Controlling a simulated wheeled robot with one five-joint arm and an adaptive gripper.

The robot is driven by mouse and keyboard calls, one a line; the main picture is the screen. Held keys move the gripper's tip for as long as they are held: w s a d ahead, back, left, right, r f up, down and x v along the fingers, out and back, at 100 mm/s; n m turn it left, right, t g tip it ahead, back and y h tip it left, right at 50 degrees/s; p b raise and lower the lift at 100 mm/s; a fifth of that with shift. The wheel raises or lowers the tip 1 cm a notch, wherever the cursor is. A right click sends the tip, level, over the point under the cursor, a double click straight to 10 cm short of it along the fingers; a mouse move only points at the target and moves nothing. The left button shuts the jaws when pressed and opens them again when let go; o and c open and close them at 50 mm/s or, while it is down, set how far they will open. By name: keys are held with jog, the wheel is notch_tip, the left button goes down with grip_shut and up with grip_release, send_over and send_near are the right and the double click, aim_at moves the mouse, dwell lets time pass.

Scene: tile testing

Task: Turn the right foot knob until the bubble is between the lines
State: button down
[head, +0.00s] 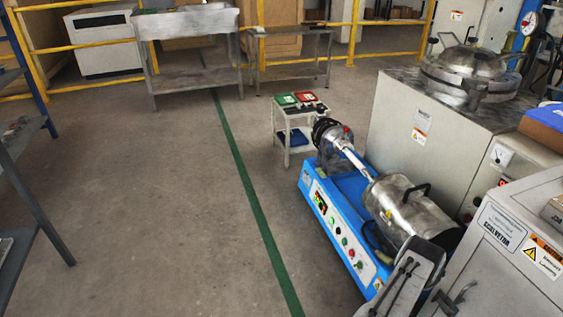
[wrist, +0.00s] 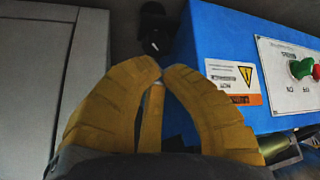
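The blue machine (head: 350,187) stands on the floor at right of centre in the head view. Its blue side (wrist: 225,50) fills the upper right of the wrist view. A small dark, round-ended part (wrist: 153,28), possibly a foot knob, shows at the top of the wrist view, left of the blue side. My gripper (wrist: 161,67) has yellow fingers, with the tips drawn together just below that dark part. Nothing shows held between them. I cannot tell whether the tips touch the part. No bubble level or lines can be made out.
A pale grey cabinet (head: 510,240) stands close to the machine's right end. A grey panel (wrist: 35,75) fills the wrist view's left side. A small table (head: 294,128) with red and green items stands behind the machine. The floor (head: 160,200) left of it is clear.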

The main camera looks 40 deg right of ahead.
notch_tip(320, 180, down, 6)
jog(key=b, duration=0.4)
jog(key=shift+d+f+b, duration=0.1)
jog(key=shift+f+b, duration=0.3)
jog(key=shift+b, duration=0.5)
jog(key=shift+d, duration=0.6)
dwell(0.6)
jog(key=shift+s, duration=0.15)
dwell(0.8)
jog(key=shift+s+a, duration=0.1)
jog(key=shift+a, duration=0.35)
notch_tip(320, 180, up, 6)
jog(key=p, duration=0.4)
jog(key=shift+p, duration=0.4)
